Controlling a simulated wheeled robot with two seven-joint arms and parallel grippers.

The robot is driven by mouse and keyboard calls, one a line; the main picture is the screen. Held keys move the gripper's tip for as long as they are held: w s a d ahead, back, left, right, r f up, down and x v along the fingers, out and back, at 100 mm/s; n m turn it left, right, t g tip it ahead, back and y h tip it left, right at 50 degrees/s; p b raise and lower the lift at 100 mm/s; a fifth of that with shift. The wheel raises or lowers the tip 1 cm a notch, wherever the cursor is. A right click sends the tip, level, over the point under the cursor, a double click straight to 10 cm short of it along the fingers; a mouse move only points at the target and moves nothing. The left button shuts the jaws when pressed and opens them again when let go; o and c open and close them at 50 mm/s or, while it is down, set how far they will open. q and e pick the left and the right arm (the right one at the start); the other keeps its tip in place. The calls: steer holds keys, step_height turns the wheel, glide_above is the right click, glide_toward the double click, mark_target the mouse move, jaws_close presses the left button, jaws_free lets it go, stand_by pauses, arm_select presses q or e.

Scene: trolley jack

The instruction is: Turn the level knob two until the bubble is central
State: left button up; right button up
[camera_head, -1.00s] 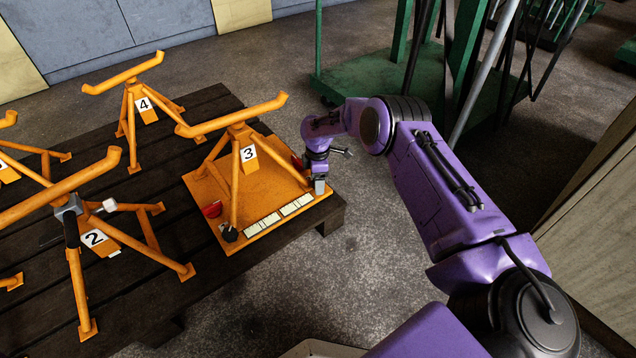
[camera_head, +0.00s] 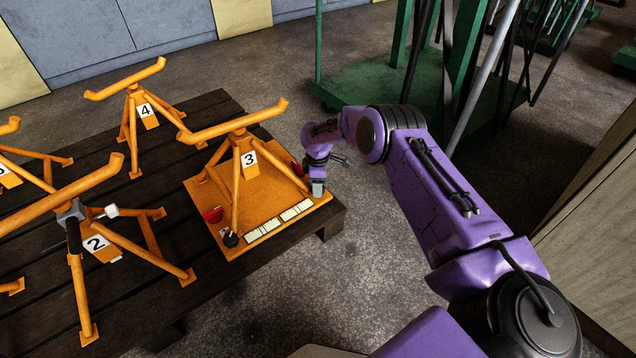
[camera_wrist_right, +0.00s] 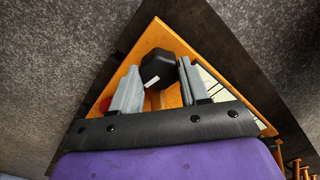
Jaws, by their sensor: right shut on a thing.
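An orange plate (camera_head: 262,196) with stand number 3 (camera_head: 249,158) on it lies on a dark wooden pallet. My right gripper (camera_head: 318,188) is at the plate's right corner. In the right wrist view its two grey fingers (camera_wrist_right: 158,84) are on either side of a black faceted knob (camera_wrist_right: 158,70) and shut on it. The head view hides this knob behind the gripper. Another black knob (camera_head: 230,238) stands at the plate's front left corner. Two pale level strips (camera_head: 263,229) lie along the front edge; the bubbles are too small to read. My left gripper is out of view.
Red round parts sit at the plate's left (camera_head: 213,214) and right edges. Orange stands number 2 (camera_head: 95,243) and number 4 (camera_head: 146,110) are nearby on the pallet (camera_head: 210,282). A green trolley (camera_head: 365,82) stands behind my right arm. The floor right of the pallet is clear.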

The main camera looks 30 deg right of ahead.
steer(key=m, duration=0.3)
steer(key=shift+p, duration=0.4)
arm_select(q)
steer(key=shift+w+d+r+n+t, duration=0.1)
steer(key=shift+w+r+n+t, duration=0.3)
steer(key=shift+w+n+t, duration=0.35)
arm_select(e)
steer(key=shift+m, duration=1.8)
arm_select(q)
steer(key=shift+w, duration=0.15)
arm_select(e)
steer(key=o, duration=1.1)
steer(key=shift+c, duration=0.2)
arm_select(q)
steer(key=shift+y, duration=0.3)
